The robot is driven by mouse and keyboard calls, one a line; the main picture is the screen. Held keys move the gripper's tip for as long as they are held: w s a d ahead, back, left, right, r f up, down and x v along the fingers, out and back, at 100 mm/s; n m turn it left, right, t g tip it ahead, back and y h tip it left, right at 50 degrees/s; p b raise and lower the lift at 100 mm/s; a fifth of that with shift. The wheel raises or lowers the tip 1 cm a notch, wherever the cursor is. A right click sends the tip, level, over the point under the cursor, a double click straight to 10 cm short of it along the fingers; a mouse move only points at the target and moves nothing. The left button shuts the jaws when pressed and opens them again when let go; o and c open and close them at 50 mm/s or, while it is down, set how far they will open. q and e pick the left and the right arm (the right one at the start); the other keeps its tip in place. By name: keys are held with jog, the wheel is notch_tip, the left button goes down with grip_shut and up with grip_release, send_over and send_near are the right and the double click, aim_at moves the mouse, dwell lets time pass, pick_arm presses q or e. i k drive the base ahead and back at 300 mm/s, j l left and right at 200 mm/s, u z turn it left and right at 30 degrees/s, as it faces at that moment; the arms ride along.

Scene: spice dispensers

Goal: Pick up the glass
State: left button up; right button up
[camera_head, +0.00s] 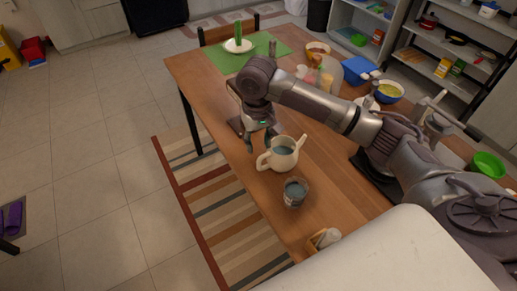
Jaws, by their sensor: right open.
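The glass (295,193) stands upright near the front edge of the wooden table and holds something grey-blue. A cream pitcher (283,157) with a handle and spout stands just behind it. My right gripper (260,142) points down, open, at the pitcher's back left. It is apart from the glass, with the pitcher between them. I cannot tell if a finger touches the pitcher. My left gripper is not in view.
The wooden table (320,190) is bare right of the glass. A small holder (325,238) sits at the near edge. A green placemat (268,43) with a white plate (238,46) lies at the far end. Bowls and containers crowd the right side behind my arm.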

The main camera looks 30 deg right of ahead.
aim_at(296, 188)
jog(key=z, duration=1.2)
